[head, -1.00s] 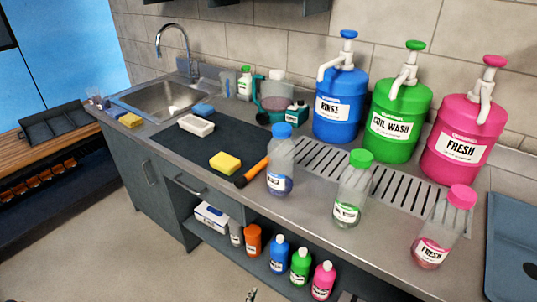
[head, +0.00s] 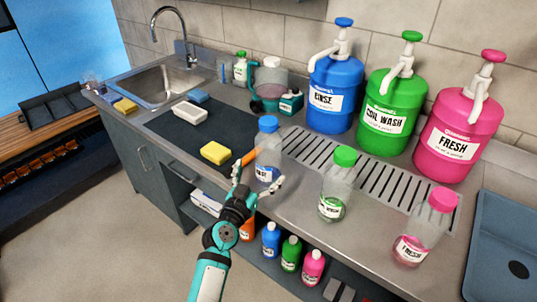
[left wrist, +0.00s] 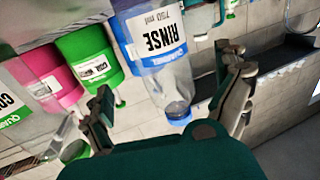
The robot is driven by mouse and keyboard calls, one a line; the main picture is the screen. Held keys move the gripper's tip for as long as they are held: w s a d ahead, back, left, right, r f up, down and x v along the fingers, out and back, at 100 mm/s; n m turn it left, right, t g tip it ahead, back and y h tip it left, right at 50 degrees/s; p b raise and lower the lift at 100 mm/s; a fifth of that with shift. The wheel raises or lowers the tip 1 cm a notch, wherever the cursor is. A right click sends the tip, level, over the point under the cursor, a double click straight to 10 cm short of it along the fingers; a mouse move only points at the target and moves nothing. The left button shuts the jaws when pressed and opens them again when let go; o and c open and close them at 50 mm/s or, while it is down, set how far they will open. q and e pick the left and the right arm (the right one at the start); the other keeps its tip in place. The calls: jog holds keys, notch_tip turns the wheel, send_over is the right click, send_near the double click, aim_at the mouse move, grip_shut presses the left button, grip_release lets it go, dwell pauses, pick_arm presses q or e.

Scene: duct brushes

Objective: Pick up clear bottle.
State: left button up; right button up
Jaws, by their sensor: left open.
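Three clear bottles stand along the counter's front in the head view. One has a blue cap and some blue liquid (head: 267,147), one a green cap (head: 335,185), one a pink cap (head: 426,228). My left gripper (head: 259,178) is open and empty in front of the blue-capped bottle, its fingers spread to either side of the bottle's lower part. In the left wrist view, the blue-capped bottle with its RINSE label (left wrist: 160,35) appears upside down between the open fingers (left wrist: 168,85). Contact cannot be told. My right gripper is not in view.
Large blue (head: 335,95), green (head: 392,112) and pink (head: 458,132) pump jugs stand behind a slotted drain grate (head: 375,176). A yellow sponge (head: 214,153) lies on the dark mat left of the blue-capped bottle. Small bottles (head: 290,253) fill the shelf below the counter.

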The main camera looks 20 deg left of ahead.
aim_at(268, 158)
pick_arm(q)
jog(key=w, duration=0.7)
jog(key=shift+w+d+p, duration=0.15)
jog(key=shift+w+p, duration=0.15)
jog(key=shift+w, duration=0.05)
jog(key=shift+s, duration=0.1)
jog(key=shift+c, duration=0.9)
jog(key=c, duration=1.2)
jog(key=shift+o, duration=0.2)
